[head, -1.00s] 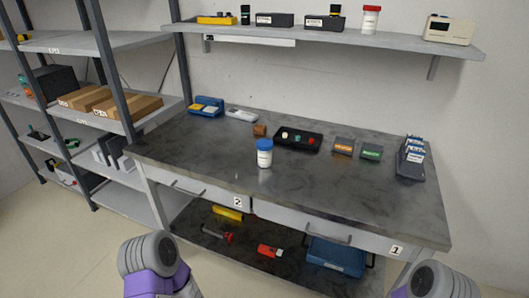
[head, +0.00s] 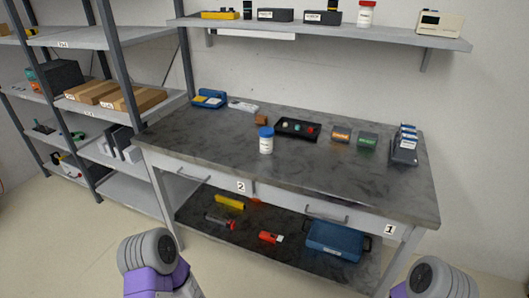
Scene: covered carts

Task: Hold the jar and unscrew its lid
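The lid sits on the jar. Nothing touches the jar. Parts of my two arms show at the bottom of the head view, one left of centre and one at the right. Neither gripper is in the picture, so I cannot see their fingers. Both arms are well short of the table.
Behind the jar are a black tray (head: 284,133) of small items and a brown block (head: 262,120). Small boxes and a dark rack (head: 403,151) stand to the right. A wall shelf (head: 330,28) hangs above. Shelving (head: 70,92) is at left.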

